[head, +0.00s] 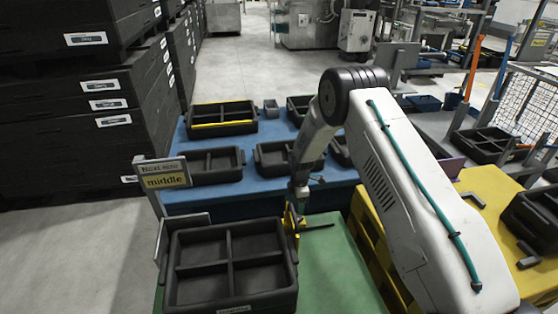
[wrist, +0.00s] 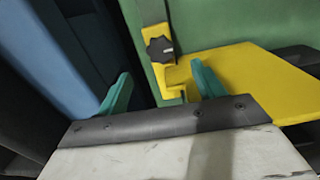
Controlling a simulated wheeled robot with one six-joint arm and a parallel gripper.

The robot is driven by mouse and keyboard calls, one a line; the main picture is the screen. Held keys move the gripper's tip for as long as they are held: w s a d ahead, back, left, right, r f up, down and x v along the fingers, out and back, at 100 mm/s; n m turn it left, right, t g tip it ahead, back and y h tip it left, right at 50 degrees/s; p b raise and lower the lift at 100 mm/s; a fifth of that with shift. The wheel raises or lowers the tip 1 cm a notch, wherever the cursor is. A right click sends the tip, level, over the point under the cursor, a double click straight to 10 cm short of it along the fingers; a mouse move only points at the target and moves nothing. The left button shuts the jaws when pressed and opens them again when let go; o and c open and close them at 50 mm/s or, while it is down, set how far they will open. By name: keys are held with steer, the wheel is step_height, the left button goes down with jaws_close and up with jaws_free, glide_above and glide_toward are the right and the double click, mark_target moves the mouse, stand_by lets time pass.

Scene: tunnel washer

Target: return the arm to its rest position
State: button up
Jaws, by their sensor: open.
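My arm (head: 400,180) reaches forward from the right side of the head view and bends down at a dark elbow joint. My gripper (head: 297,212) is low, beside the far right corner of a black divided tray (head: 232,262) on the green surface. In the wrist view my gripper (wrist: 160,92) shows two teal fingers standing wide apart, with nothing held between them. A yellow bracket with a black knob (wrist: 160,50) lies just beyond the fingers. I cannot tell whether a finger touches it.
A sign reading "middle" (head: 163,178) stands left of the tray. Several black trays sit on the blue table (head: 215,202) behind. Black crates (head: 88,100) are stacked at left. A yellow platform (head: 482,200) is at right.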

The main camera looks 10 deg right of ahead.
steer(key=s+d+r+m, duration=0.1)
steer(key=s+r+m, duration=0.25)
steer(key=r, duration=1.05)
steer(key=s+d+r+m, duration=0.15)
steer(key=s+r, duration=0.25)
steer(key=r, duration=1.1)
steer(key=s+r+m, duration=0.5)
steer(key=s+r, duration=0.8)
steer(key=r, duration=0.1)
steer(key=s+r+m, duration=0.2)
steer(key=s+m, duration=0.2)
steer(key=s, duration=0.9)
steer(key=s+d+r+m+t, duration=0.1)
steer(key=s+r+m, duration=0.1)
steer(key=s, duration=1.2)
steer(key=shift+s+d+r+m, duration=0.15)
steer(key=shift+d+r+m, duration=0.15)
steer(key=shift+m, duration=0.6)
